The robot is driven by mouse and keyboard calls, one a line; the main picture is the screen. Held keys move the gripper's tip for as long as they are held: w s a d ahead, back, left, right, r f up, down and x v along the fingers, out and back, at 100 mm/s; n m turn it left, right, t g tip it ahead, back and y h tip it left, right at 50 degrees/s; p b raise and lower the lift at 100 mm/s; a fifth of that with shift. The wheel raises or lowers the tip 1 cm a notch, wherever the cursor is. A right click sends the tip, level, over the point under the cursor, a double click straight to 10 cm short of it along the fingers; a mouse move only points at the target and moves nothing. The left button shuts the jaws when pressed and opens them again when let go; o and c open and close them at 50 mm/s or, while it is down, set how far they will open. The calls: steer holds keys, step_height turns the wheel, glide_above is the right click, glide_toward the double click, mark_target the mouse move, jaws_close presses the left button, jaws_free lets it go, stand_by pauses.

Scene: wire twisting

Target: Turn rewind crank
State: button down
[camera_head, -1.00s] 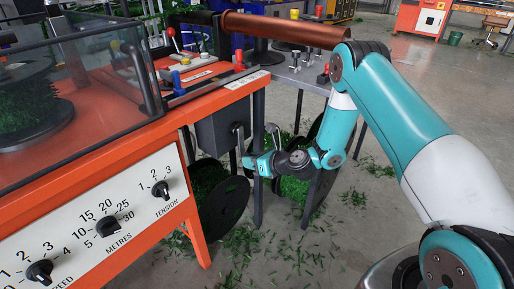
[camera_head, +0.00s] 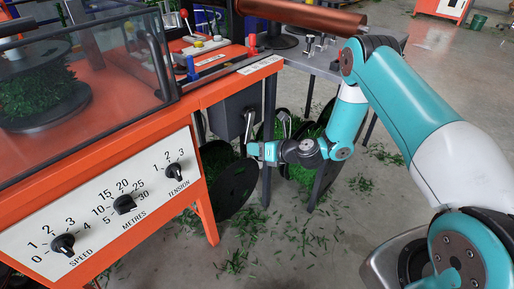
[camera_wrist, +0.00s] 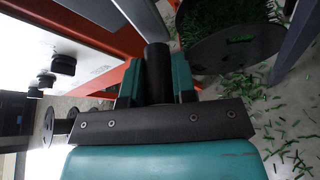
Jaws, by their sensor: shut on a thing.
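The rewind crank (camera_head: 249,124) is a short grey metal arm on the side of the dark grey box under the orange machine's right end. Its dark, round handle (camera_wrist: 157,72) stands between the teal fingers in the wrist view. My gripper (camera_head: 257,152) is at the lower end of the crank arm, shut on the handle. In the wrist view my gripper (camera_wrist: 157,92) has a finger on each side of the handle. The grip itself is small and partly hidden in the head view.
The orange machine (camera_head: 225,92) has a panel of SPEED, METRES and TENSION dials (camera_head: 123,204). Dark reels (camera_head: 236,188) stand below, close to my gripper. A grey table (camera_head: 345,72) adjoins at the right. Green clippings litter the floor; open floor lies at right.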

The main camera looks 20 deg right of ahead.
steer(key=c, duration=0.9)
jaws_free()
steer(key=p+v, duration=0.2)
steer(key=v, duration=1.5)
steer(key=shift+s+d+r, duration=0.1)
steer(key=shift+s+r, duration=0.05)
steer(key=shift+s, duration=0.1)
